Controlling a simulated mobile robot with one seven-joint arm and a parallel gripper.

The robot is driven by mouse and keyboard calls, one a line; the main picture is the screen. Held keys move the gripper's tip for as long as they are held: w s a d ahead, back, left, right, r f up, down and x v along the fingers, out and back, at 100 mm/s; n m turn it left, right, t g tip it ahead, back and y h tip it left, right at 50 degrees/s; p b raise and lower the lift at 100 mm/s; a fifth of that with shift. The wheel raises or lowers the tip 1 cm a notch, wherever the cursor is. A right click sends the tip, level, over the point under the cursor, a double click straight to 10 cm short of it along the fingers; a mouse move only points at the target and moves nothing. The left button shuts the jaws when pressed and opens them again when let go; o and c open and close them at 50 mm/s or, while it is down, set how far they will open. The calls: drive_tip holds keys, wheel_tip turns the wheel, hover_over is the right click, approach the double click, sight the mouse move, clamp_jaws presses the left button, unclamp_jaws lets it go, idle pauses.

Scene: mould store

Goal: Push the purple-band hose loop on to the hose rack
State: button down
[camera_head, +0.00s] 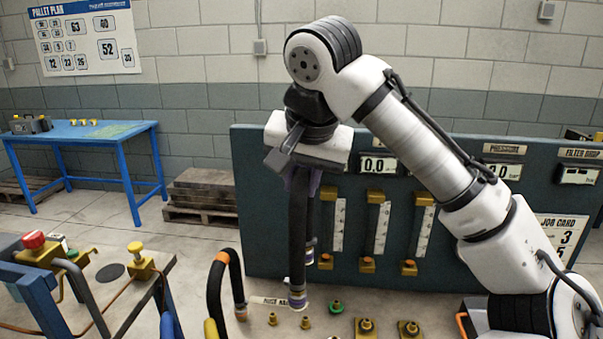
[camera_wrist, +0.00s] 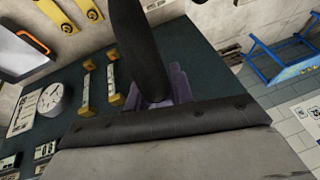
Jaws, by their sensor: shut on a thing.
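My gripper (camera_head: 300,178) is above the front bench, pointing down and shut on the top of a black hose loop (camera_head: 297,232). The loop hangs upright with its two legs down. A purple band (camera_head: 297,289) circles the nearer leg just above its pale end fitting. The other leg is partly hidden behind it. In the wrist view the black hose (camera_wrist: 138,45) passes between purple parts (camera_wrist: 178,85) at the jaws; the fingertips are partly hidden. A partly covered label strip (camera_head: 268,301) lies by the lower end. I cannot tell clearly which part is the hose rack.
An orange-band black hose (camera_head: 220,275) stands close left of the held loop. Brass fittings (camera_head: 305,323) and a green one (camera_head: 336,307) stand just in front and right. A dark gauge panel (camera_head: 262,220) rises behind. A blue table (camera_head: 85,132) is far left.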

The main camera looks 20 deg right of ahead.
wheel_tip(320, 180, down, 16)
drive_tip(key=b, duration=0.9)
drive_tip(key=shift+b, duration=0.3)
drive_tip(key=shift+r+p, duration=0.2)
drive_tip(key=shift+p, duration=0.1)
drive_tip(key=shift+f, duration=0.2)
idle(0.8)
drive_tip(key=shift+f, duration=1.4)
idle(2.2)
drive_tip(key=c, duration=1.1)
unclamp_jaws()
drive_tip(key=shift+d, duration=0.1)
drive_tip(key=v, duration=1.3)
drive_tip(key=shift+s+r, duration=0.2)
drive_tip(key=shift+r, duration=0.15)
